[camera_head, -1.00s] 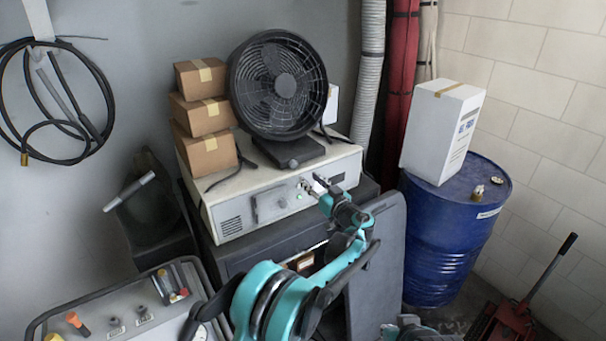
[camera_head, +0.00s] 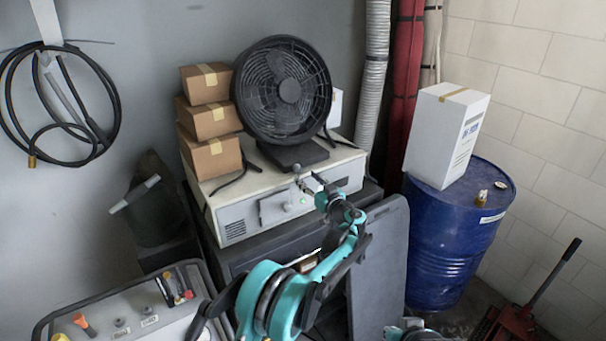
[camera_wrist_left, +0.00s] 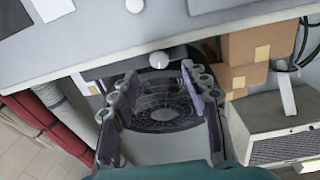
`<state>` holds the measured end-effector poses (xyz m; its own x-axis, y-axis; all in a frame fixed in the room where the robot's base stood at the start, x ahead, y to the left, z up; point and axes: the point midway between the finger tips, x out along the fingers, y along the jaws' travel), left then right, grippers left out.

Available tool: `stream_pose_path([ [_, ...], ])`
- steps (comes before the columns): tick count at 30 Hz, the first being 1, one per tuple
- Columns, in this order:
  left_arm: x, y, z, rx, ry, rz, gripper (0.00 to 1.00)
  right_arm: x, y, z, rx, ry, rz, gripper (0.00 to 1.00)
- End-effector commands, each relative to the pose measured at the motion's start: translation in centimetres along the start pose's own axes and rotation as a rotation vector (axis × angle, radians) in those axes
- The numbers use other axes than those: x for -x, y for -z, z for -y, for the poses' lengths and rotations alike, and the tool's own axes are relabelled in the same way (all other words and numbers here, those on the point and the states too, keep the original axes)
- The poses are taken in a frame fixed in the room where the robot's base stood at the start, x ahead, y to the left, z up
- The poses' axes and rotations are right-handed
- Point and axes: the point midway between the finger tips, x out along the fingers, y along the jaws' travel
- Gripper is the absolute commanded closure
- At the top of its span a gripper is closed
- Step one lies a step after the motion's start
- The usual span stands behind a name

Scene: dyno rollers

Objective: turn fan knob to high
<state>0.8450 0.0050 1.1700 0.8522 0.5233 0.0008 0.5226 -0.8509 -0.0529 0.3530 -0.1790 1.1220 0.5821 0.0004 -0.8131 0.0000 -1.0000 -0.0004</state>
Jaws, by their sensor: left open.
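The black round fan (camera_head: 283,90) stands on a pale metal box. Its dark base (camera_head: 293,155) faces me. A small pale round knob (camera_wrist_left: 158,58) shows on the front of the base in the left wrist view, where the scene appears upside down. My left gripper (camera_wrist_left: 158,71) is open, with its two fingers apart and the knob lying between the fingertips in that picture. I cannot tell whether they touch it. In the head view the left gripper (camera_head: 306,181) is small, in front of the box and just below the fan base. My right gripper is not in view.
The pale box (camera_head: 235,212) has another round knob (camera_wrist_left: 135,6) on its front. Stacked cardboard boxes (camera_head: 210,158) stand left of the fan. A blue drum (camera_head: 437,262) with a white carton (camera_head: 440,145) stands to the right. A control panel (camera_head: 60,317) is at lower left.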

Motion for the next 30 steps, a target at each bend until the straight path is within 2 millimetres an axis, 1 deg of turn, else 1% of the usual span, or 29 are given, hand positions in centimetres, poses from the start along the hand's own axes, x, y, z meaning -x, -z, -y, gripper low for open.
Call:
stream_pose_path([
  [1,-1.0,-0.1,0.0,0.0,0.001,0.0,0.54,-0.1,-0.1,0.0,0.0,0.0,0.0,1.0],
  [3,-2.1,-0.1,0.1,0.0,0.002,0.0,0.54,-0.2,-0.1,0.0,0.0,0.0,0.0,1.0],
  [6,-3.5,-0.1,0.0,0.0,0.001,0.0,0.54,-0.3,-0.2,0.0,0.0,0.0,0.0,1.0],
  [9,-4.5,-0.1,0.0,0.0,0.001,0.0,0.54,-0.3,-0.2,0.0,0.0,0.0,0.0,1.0],
  [13,-5.0,0.0,0.0,0.0,0.0,0.0,0.54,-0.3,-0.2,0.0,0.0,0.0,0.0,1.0],
  [19,-5.0,0.0,0.0,0.0,-0.001,0.0,0.54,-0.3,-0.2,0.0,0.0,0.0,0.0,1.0],
  [20,-5.0,0.0,0.0,0.0,-0.001,0.0,0.56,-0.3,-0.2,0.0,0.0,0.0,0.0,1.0],
  [21,-5.0,0.0,0.0,0.0,-0.001,0.0,0.67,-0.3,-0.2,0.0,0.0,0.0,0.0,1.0],
  [23,-5.0,0.0,0.0,0.0,0.0,0.0,0.83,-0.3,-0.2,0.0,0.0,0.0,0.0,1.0],
  [24,-5.0,0.0,0.0,0.0,0.0,0.0,0.93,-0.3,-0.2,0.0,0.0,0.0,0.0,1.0],
  [25,-5.0,0.0,0.0,0.0,-0.001,0.0,1.0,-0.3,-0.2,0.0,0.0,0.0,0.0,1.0],
  [30,-5.0,0.0,0.0,-0.014,0.0,0.001,1.0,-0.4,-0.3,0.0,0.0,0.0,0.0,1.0],
])
